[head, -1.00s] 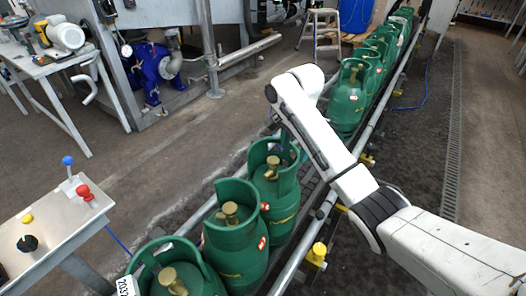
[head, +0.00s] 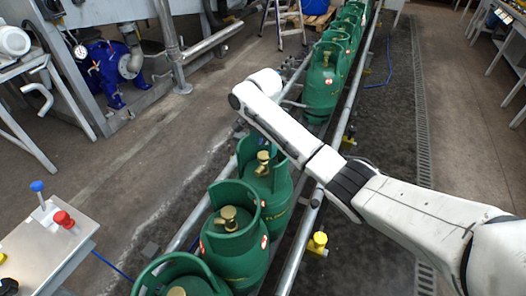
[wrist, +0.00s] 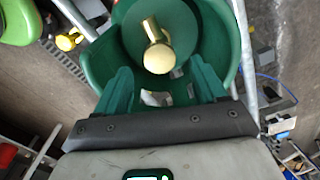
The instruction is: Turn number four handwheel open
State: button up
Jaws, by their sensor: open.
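Green gas cylinders with collars and brass valves stand in a row on the conveyor (head: 289,274). In the head view, the nearer ones are a cut-off front cylinder (head: 150,278), a second (head: 236,248) and a third (head: 272,190). A farther cylinder (head: 324,82) stands beyond my arm. No numbers are readable, so I cannot tell which is number four. In the wrist view, a brass handwheel (wrist: 158,58) sits inside a green collar (wrist: 122,40). My gripper (wrist: 160,78) is open, its fingers at the collar's near side, apart from the handwheel. The head view hides my gripper.
A control stand (head: 38,250) with a blue-knobbed lever and red button is at lower left. A blue pump (head: 105,70) stands at upper left. Yellow-capped fittings (head: 318,243) line the conveyor's right rail. The floor to the right (head: 375,120) is mostly clear.

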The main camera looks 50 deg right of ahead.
aim_at(264, 155)
jog(key=shift+f, duration=1.7)
jog(key=shift+c, duration=0.5)
jog(key=c, duration=1)
jog(key=shift+o, duration=0.2)
